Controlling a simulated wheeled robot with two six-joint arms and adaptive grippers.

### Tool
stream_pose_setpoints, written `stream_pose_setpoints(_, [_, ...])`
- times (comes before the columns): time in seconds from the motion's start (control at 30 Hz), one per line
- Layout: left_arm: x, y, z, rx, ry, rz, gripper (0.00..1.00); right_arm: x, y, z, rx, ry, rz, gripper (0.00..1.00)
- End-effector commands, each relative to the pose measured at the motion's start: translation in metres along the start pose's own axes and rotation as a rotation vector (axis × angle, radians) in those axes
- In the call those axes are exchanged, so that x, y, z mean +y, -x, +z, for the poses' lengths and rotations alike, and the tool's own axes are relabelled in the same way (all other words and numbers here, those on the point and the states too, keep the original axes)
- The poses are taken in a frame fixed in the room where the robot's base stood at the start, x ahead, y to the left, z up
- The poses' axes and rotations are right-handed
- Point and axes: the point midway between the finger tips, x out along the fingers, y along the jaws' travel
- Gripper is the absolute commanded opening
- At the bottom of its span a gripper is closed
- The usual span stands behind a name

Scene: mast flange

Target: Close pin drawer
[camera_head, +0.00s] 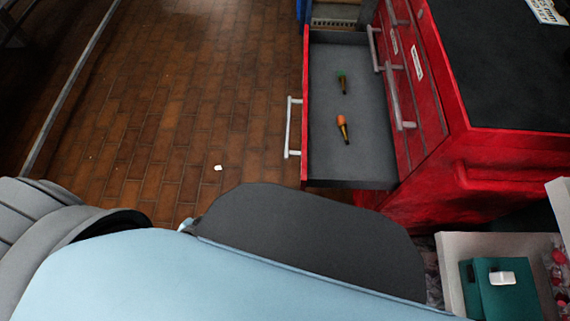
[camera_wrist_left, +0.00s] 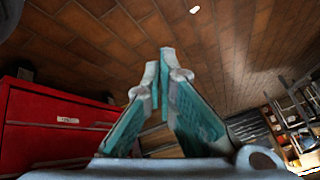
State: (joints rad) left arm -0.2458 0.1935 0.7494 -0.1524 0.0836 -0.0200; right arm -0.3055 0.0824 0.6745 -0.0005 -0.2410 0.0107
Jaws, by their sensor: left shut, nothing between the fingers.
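A red cabinet (camera_head: 515,165) stands at the right in the head view. Its pin drawer (camera_head: 350,172) is pulled out to the left, with a grey inside and a pale bar handle (camera_head: 291,127) on its front. Two pins lie in it, one with a green end (camera_head: 343,83) and one with an orange end (camera_head: 343,128). My left gripper (camera_wrist_left: 165,58) shows in the left wrist view, its teal-padded fingers closed together and empty. A red cabinet face with a label (camera_wrist_left: 50,120) is left of it there. My right gripper is in neither view.
Closed drawers with pale handles (camera_head: 394,92) are on the cabinet front. A pale bin (camera_head: 455,262) with a teal box (camera_head: 500,292) stands at the lower right. Brick-patterned floor (camera_head: 190,90) left of the drawer is clear except for a small white scrap (camera_head: 218,168).

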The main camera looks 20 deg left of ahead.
Motion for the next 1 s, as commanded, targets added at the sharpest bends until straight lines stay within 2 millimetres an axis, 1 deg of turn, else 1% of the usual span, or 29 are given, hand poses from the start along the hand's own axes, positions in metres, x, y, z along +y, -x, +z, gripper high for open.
stream_pose_setpoints(0.03, [-0.027,-0.040,-0.050,0.217,-0.141,-0.044,0.00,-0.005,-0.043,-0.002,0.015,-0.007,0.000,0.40])
stream_pose_setpoints(0.07, [-0.044,-0.047,-0.093,0.379,-0.242,-0.074,0.00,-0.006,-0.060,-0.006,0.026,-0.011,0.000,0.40])
stream_pose_setpoints(0.1, [-0.059,-0.045,-0.153,0.619,-0.407,-0.111,0.00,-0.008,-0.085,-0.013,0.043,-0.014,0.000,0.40])
stream_pose_setpoints(0.13, [-0.061,-0.035,-0.194,0.805,-0.548,-0.130,0.00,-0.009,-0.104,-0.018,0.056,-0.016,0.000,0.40])
stream_pose_setpoints(0.17, [-0.058,-0.019,-0.225,0.976,-0.688,-0.137,0.00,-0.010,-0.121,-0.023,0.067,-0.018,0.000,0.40])
stream_pose_setpoints(0.2, [-0.045,0.007,-0.251,1.180,-0.868,-0.132,0.00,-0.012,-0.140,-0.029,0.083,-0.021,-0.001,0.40])
stream_pose_setpoints(0.23, [-0.033,0.025,-0.260,1.313,-0.996,-0.116,0.00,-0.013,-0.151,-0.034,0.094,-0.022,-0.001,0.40])
stream_pose_setpoints(0.27, [-0.021,0.041,-0.263,1.426,-1.115,-0.094,0.00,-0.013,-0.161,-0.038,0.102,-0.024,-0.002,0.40])
stream_pose_setpoints(0.3, [-0.007,0.059,-0.260,1.549,-1.252,-0.056,0.00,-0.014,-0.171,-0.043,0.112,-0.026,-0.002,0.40])
stream_pose_setpoints(0.4, [0.012,0.087,-0.243,1.727,-1.481,0.033,0.00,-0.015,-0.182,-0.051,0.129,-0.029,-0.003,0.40])
stream_pose_setpoints(0.43, [0.015,0.092,-0.240,1.754,-1.515,0.051,0.00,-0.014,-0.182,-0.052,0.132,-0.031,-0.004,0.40])
stream_pose_setpoints(0.53, [0.022,0.100,-0.240,1.786,-1.556,0.075,0.00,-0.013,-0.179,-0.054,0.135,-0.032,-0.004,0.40])
stream_pose_setpoints(0.67, [0.038,0.102,-0.251,1.786,-1.551,0.072,0.00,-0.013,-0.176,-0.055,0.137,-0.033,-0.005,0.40])
stream_pose_setpoints(1.0, [0.102,0.100,-0.288,1.786,-1.544,0.069,0.00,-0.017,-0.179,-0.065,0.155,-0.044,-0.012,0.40])
